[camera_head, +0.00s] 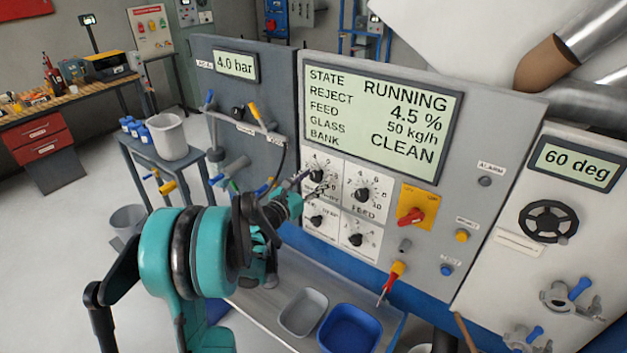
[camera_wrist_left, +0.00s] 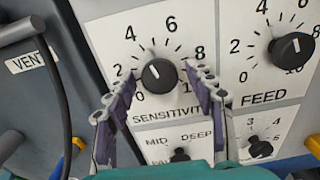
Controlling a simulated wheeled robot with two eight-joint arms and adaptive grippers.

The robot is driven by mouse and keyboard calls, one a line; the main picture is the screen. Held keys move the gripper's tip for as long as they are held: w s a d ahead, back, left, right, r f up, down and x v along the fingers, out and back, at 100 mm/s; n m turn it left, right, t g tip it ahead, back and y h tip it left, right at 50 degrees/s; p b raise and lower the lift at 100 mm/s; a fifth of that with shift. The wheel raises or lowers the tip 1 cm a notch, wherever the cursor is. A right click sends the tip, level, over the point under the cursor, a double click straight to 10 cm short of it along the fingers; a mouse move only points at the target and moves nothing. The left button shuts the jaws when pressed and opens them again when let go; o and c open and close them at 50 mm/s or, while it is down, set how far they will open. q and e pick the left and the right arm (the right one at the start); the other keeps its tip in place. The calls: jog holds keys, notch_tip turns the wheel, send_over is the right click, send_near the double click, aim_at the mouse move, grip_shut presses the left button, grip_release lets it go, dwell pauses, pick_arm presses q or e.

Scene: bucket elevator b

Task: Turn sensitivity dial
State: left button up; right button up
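The sensitivity dial (camera_wrist_left: 160,76) is a round black knob on a white scale plate marked 0 to 10, seen in the left wrist view. Its white mark points to the upper left, roughly between 2 and 4. It also shows in the head view (camera_head: 317,175), partly crowded by my gripper. My left gripper (camera_wrist_left: 161,75) is open, with one finger on each side of the knob. A gap shows between the knob and each finger; the depth is hard to judge. In the head view the left gripper (camera_head: 300,190) is in front of the panel's dial block. My right gripper is not in view.
The feed dial (camera_wrist_left: 292,48) is close on the right, and two smaller knobs (camera_wrist_left: 180,155) sit below. A hanging black cable and a VENT label (camera_wrist_left: 27,61) are on the left. A red-handled switch (camera_head: 411,216) and grey and blue trays (camera_head: 350,330) are nearby.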

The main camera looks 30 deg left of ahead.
pick_arm(q)
jog(key=c, duration=0.9)
jog(key=shift+m, duration=0.4)
jog(key=shift+f+m+b, duration=0.1)
jog(key=shift+m+b, duration=0.6)
jog(key=shift+m, duration=0.3)
jog(key=shift+m+b, duration=0.75)
jog(key=shift+m, duration=1.45)
jog(key=o, duration=1.2)
jog(key=shift+c, duration=0.2)
